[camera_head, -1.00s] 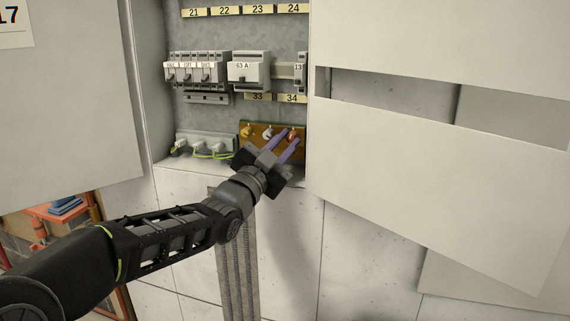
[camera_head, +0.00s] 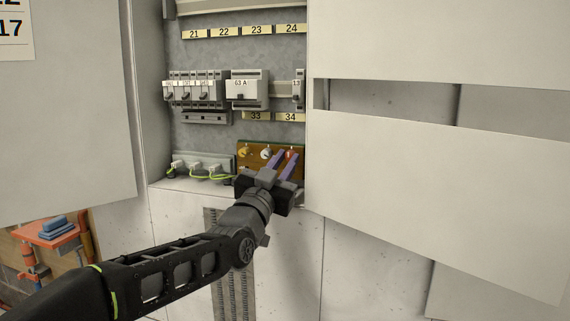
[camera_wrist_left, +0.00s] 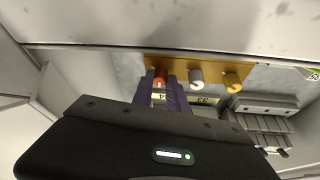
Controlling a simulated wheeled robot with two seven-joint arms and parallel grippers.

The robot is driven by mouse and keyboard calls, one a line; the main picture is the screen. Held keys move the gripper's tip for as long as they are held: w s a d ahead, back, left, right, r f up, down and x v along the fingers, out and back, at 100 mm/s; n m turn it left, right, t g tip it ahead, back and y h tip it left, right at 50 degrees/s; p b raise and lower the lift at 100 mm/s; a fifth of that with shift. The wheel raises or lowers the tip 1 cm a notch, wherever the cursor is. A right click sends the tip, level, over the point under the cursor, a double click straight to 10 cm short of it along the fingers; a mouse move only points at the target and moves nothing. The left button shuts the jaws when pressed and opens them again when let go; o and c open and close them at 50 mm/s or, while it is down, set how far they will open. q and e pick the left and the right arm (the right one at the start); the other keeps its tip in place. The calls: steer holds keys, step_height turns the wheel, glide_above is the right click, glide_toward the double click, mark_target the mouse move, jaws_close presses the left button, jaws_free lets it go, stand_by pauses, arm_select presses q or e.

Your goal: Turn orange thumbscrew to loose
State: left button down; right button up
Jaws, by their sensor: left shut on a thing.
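A brown-orange board (camera_head: 243,164) at the bottom right of the open cabinet carries a yellow knob (camera_head: 245,151), a silver-white knob (camera_head: 266,153) and the orange thumbscrew (camera_head: 290,154). My left gripper (camera_head: 288,156) reaches up from below, its two purple fingers shut around the orange thumbscrew. The left wrist view shows the red-orange head (camera_wrist_left: 160,77) between the fingertips, partly covered by them. In that view the silver knob (camera_wrist_left: 196,78) and yellow knob (camera_wrist_left: 232,82) stand clear beside it. The thumbscrew's turn angle is too small to read. My right gripper is out of view.
A grey block with white plugs and green-yellow wires (camera_head: 205,166) sits left of the board. Breakers (camera_head: 195,90) line the rail above. A pale panel (camera_head: 430,180) stands close on the right; a cabinet door (camera_head: 70,110) is on the left.

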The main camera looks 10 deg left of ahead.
arm_select(q)
steer(key=c, duration=1.3)
jaws_free()
steer(key=v, duration=0.7)
steer(key=shift+s+f, duration=0.15)
steer(key=shift+s, duration=0.2)
